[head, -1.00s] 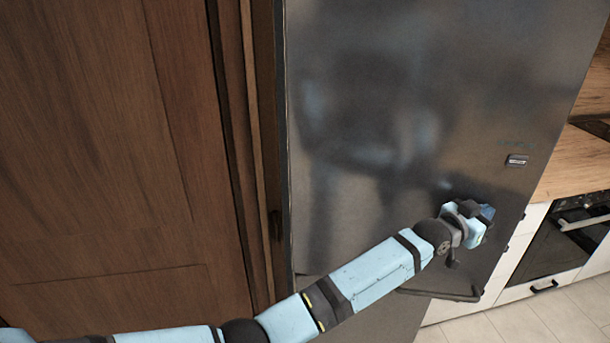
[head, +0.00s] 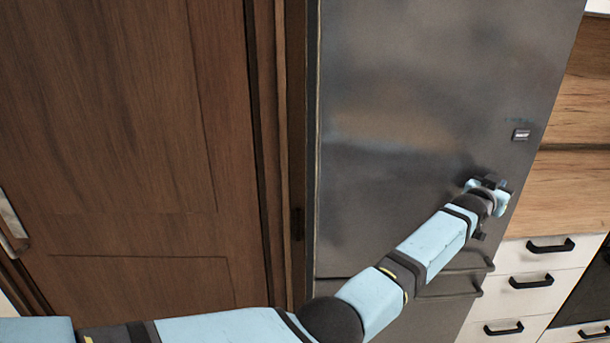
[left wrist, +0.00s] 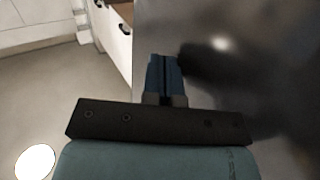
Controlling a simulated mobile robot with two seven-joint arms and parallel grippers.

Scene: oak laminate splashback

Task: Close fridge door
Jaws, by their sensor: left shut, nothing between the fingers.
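The fridge door (head: 410,120) is a tall dark grey metal panel in the middle of the head view. A small label (head: 521,135) sits near its right edge, and dark bar handles (head: 455,293) show low on the fridge. My left gripper (head: 490,183) is at the door's right side, at or very near its surface. In the left wrist view the blue fingers (left wrist: 165,78) are together with nothing between them, and the grey door surface (left wrist: 230,40) fills the right. Whether the fingertips touch the door is unclear. My right gripper is out of view.
A brown wooden door (head: 130,130) stands left of the fridge. White drawers (head: 540,260) with black handles and a wooden splashback (head: 575,130) are to the right. The left wrist view shows clear pale floor (left wrist: 50,85) at left.

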